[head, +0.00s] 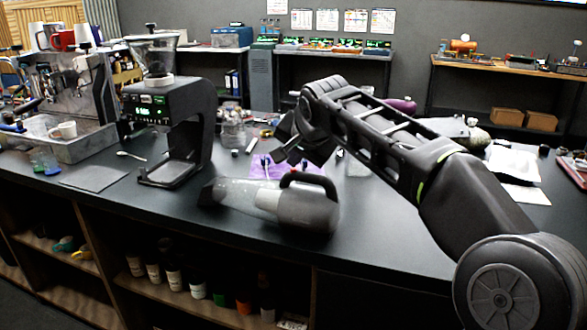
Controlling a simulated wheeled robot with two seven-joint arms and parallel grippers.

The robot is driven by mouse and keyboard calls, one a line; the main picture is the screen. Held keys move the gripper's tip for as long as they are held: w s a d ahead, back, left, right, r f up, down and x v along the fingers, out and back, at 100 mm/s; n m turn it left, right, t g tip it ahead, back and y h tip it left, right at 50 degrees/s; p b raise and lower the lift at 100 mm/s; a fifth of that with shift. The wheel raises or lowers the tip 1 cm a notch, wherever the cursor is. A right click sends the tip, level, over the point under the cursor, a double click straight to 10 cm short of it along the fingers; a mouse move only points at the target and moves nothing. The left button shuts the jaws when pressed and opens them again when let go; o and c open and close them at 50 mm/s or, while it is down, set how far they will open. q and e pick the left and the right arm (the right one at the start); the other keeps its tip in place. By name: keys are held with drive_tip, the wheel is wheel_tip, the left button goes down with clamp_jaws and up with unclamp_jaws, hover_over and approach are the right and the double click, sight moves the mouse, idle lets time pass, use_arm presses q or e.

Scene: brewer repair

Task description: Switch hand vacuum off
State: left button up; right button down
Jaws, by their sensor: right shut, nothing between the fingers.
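The hand vacuum (308,212) lies on the dark counter near its front edge. It has a dark grey body with a black handle on top and a clear nozzle pointing left. A small red spot shows near the handle's left end. My right arm comes in from the right, and my right gripper (291,153) is above and just behind the vacuum's handle. The gripper is shut and empty. Whether its fingertips touch the vacuum, I cannot tell. Whether the vacuum is on or off does not show. My left gripper is out of view.
A black coffee grinder (165,110) stands on the counter to the left, beside an espresso machine (70,90). A purple cloth (262,166) and small parts lie behind the vacuum. The counter (400,240) is clear to the vacuum's right. Open shelves are below.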

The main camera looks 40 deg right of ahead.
drive_tip(key=shift+r+p, duration=0.4)
drive_tip(key=shift+r, duration=0.2)
drive_tip(key=shift+r, duration=0.1)
wheel_tip(320, 180, up, 6)
drive_tip(key=p, duration=0.5)
drive_tip(key=shift+f, duration=0.2)
idle(0.3)
